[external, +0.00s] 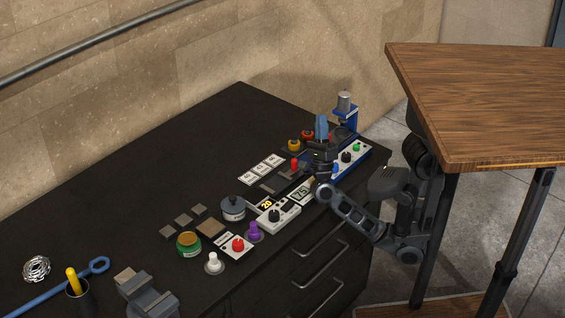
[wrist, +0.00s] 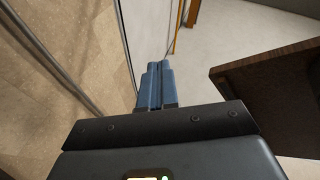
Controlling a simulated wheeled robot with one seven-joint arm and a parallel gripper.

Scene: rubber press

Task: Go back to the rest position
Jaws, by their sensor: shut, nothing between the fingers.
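My gripper (external: 321,127) is above the far right part of the black bench (external: 150,165) in the external view, with its blue fingers pointing up. In the wrist view the blue fingers (wrist: 156,85) lie side by side and are shut, with nothing between them. My arm reaches in from the right side of the bench, bent low at its elbow. The wrist view looks past the fingers toward the wall and floor, and no bench objects show there. Part of the press area behind my gripper is hidden.
A blue press (external: 345,112) and control panels stand close to my gripper. Jars, knobs (external: 254,231) and a grey vise (external: 147,295) are along the bench. A wooden table (external: 485,95) stands right of my arm, its edge also in the wrist view (wrist: 265,80). The bench's back left is clear.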

